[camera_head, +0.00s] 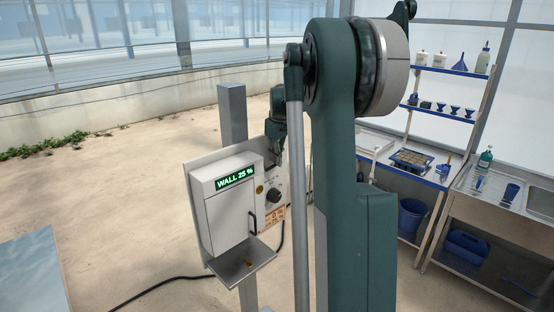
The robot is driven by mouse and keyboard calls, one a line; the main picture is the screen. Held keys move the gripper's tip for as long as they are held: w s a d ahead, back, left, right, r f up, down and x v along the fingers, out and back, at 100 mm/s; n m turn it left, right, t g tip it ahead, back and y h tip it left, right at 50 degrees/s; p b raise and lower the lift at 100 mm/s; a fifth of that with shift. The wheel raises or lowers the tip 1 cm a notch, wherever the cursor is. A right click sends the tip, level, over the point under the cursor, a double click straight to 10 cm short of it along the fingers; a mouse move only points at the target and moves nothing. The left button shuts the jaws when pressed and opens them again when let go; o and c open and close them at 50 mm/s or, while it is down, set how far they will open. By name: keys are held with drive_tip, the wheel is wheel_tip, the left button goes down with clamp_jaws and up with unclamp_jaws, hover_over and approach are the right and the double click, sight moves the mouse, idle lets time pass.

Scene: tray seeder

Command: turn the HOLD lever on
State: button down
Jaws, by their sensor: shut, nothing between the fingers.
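The tray seeder's control panel (256,157) stands on a post left of centre, with a white box (222,198) on its front whose green display reads "WALL 25 %". A dark round knob (273,195) sits on the panel to the right of the box. My gripper (276,152) is at the upper right part of the panel, above the knob, small and dark in this view. It is shut with nothing in it. I cannot make out the HOLD lever or its position; the area around my gripper's fingertips is partly covered. I cannot tell whether my fingers touch the panel.
My arm blocks the centre of the view. A metal chute (243,265) juts out below the box. An orange label (274,218) is under the knob. A shelf rack (445,70) and a steel sink bench (500,215) stand at right. Open floor lies left.

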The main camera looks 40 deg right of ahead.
drive_tip(key=shift+d+f, duration=0.15)
drive_tip(key=shift+f, duration=0.35)
drive_tip(key=shift+r, duration=0.15)
drive_tip(key=shift+r, duration=0.75)
drive_tip(key=d+p+v, duration=0.1)
drive_tip(key=v, duration=1.2)
drive_tip(key=shift+d+r, duration=0.2)
drive_tip(key=shift+r, duration=0.2)
idle(0.4)
